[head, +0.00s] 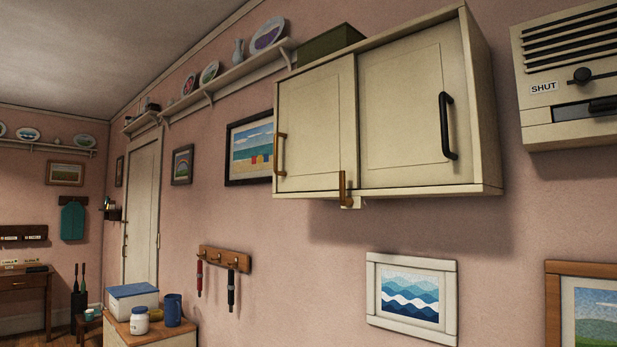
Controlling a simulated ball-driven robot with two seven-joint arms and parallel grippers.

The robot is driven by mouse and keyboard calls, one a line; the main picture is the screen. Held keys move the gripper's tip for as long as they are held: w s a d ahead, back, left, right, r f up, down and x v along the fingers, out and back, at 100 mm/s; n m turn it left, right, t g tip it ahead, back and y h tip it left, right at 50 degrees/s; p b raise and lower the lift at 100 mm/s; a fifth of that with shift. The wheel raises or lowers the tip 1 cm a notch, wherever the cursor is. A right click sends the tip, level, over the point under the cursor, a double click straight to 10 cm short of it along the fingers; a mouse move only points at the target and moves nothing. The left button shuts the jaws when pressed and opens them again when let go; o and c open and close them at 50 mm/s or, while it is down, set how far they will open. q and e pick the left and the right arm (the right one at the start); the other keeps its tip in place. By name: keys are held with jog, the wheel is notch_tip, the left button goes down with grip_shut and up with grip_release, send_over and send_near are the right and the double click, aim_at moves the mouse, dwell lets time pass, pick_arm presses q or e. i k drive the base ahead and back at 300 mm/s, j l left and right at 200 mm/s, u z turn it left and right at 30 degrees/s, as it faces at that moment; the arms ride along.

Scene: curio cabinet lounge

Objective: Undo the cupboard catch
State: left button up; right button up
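A cream wall cupboard (405,190) with two front panels hangs on the pink wall, right of centre in the head view. Its left door (315,125) has a brown handle (281,155) at its left edge. Its right door (402,105) has a black handle (447,125) near its right edge. A small brown catch (343,188) stands upright at the bottom edge where the two doors meet, with a pale block below it. Both doors look closed. Neither of my grippers is in view.
A vent unit (570,75) labelled SHUT is on the wall at right. A wave picture (413,297) hangs below the cupboard. A peg rack (225,259) with hanging tools is at lower middle. A low cabinet (150,335) holds a blue-lidded box (133,297), jar and mug. A green box (330,42) sits on top of the cupboard.

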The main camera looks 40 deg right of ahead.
aim_at(344, 202)
jog(key=i+j+z, duration=0.1)
jog(key=i+z, duration=0.3)
jog(key=i+j+z, duration=0.2)
jog(key=i+z, duration=0.2)
jog(key=i, duration=0.1)
